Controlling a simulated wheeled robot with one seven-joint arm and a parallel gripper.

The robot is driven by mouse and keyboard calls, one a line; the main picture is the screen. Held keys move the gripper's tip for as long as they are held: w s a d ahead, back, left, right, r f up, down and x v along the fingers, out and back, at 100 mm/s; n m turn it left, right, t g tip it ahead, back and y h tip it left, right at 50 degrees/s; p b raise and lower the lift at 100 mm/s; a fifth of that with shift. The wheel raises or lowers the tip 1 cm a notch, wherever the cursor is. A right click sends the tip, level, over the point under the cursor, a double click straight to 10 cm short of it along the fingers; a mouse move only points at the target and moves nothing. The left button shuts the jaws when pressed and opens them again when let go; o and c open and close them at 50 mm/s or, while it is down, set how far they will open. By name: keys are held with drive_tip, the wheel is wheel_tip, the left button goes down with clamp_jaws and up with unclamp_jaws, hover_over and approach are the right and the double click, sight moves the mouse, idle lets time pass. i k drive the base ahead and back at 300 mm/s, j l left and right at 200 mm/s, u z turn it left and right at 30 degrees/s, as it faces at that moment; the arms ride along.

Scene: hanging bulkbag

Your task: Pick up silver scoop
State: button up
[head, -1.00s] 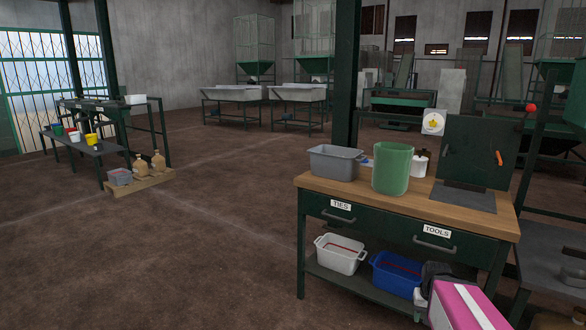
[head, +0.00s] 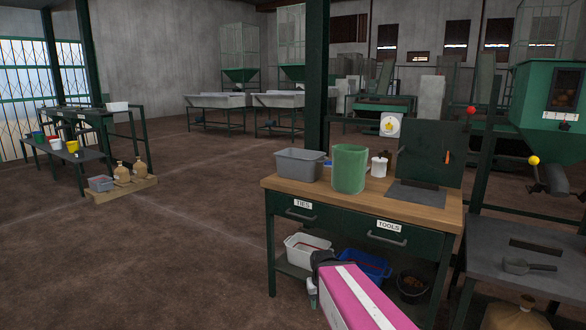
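A grey metallic scoop (head: 528,266) lies on a dark grey table at the right edge of the head view. Its bowl is toward the left and its handle points right. A dark flat bar lies just behind it on the same top. Part of my arm, pink with a white stripe and a dark end, rises from the bottom middle, in front of the workbench and well left of the scoop. I cannot make out gripper fingers in this view, and nothing of mine touches the scoop.
The dark table (head: 481,246) stands right of a wooden-topped workbench (head: 285,187) holding a grey tub (head: 300,165) and green bucket (head: 349,170). White (head: 305,253) and blue (head: 368,265) tubs sit below. A filled sack (head: 515,315) stands under the dark table. Floor at left is open.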

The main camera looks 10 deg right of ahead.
sight(530, 268)
drive_tip(key=z, duration=2)
